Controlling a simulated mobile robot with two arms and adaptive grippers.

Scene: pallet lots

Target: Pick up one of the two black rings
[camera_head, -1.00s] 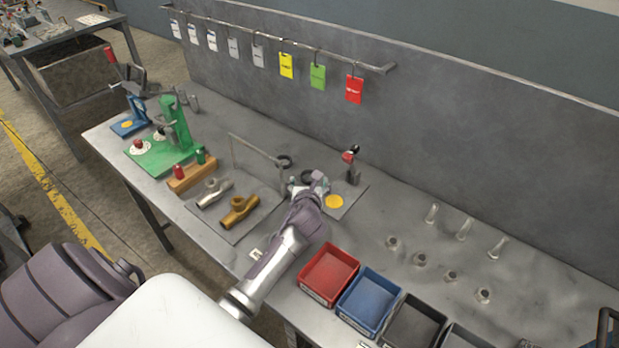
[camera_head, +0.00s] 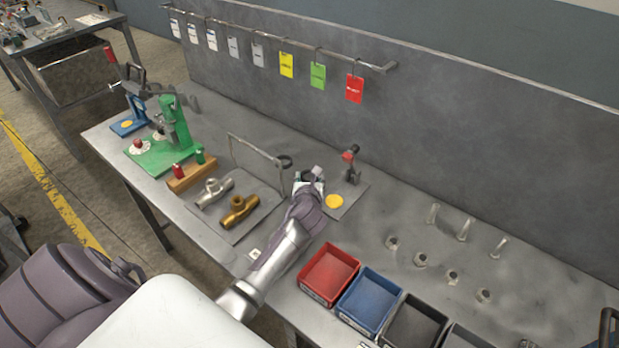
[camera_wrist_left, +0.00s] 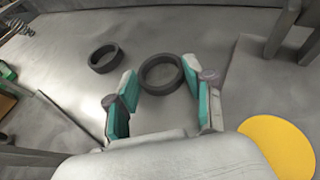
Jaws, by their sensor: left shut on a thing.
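One black ring (camera_wrist_left: 160,74) sits between the fingertips of my left gripper (camera_wrist_left: 161,82) in the left wrist view. The gripper is shut on this ring, with the teal-padded fingers at its two sides. The held ring also shows at the gripper tip in the head view (camera_head: 317,172). Whether it is clear of the table is hard to tell. The other black ring (camera_wrist_left: 104,58) lies apart on the grey table, to the left in the wrist view; it also shows in the head view (camera_head: 284,161). My right gripper is not in view.
A wire frame (camera_head: 255,147) stands left of the gripper. A plate with a yellow disc (camera_head: 334,201) and a red-tipped clamp (camera_head: 350,157) are close on its right. Pipe fittings (camera_head: 238,210), a red bin (camera_head: 330,272) and a blue bin (camera_head: 369,300) are nearer the front edge.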

